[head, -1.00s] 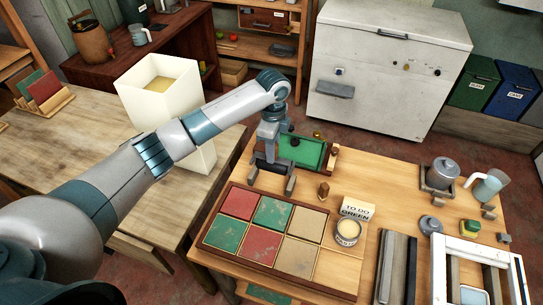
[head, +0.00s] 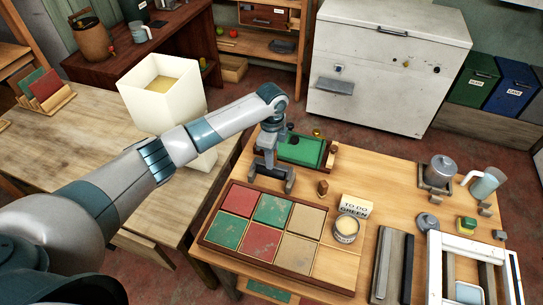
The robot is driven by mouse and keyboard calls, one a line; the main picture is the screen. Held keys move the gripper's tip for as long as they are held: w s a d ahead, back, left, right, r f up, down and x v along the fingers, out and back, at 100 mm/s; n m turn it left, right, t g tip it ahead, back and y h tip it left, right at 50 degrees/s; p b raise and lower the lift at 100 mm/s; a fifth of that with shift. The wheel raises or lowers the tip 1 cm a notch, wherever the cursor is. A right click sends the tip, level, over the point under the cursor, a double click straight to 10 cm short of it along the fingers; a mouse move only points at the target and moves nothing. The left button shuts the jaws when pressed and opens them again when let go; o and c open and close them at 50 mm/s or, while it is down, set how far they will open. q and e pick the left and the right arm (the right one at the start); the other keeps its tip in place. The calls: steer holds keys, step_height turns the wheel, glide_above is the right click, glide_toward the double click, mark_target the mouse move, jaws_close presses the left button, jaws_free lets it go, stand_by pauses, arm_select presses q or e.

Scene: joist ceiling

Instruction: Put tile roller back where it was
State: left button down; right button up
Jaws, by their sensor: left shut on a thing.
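My left gripper (head: 273,172) points down over the workbench, between the green tray (head: 303,149) and the framed tile board (head: 210,243). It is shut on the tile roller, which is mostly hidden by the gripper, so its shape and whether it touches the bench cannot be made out. The green tray has a wooden block at its right end and lies just behind the gripper. The board holds red, green and tan tiles and lies in front of the gripper. My right gripper is not in view.
A small wooden peg (head: 322,187), a "TO DO GREEN" sign (head: 356,206) and an open tin (head: 345,230) stand right of the gripper. A tall cream bin (head: 150,100) stands to the left. Bare bench top lies right of the green tray.

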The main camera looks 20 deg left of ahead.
arm_select(q)
steer(key=shift+f, duration=0.2)
steer(key=shift+f, duration=0.35)
steer(key=c, duration=1.6)
jaws_free()
steer(key=shift+o, duration=0.2)
steer(key=shift+r, duration=0.5)
step_height(320, 180, up, 11)
steer(key=b, duration=0.3)
steer(key=shift+r, duration=0.6)
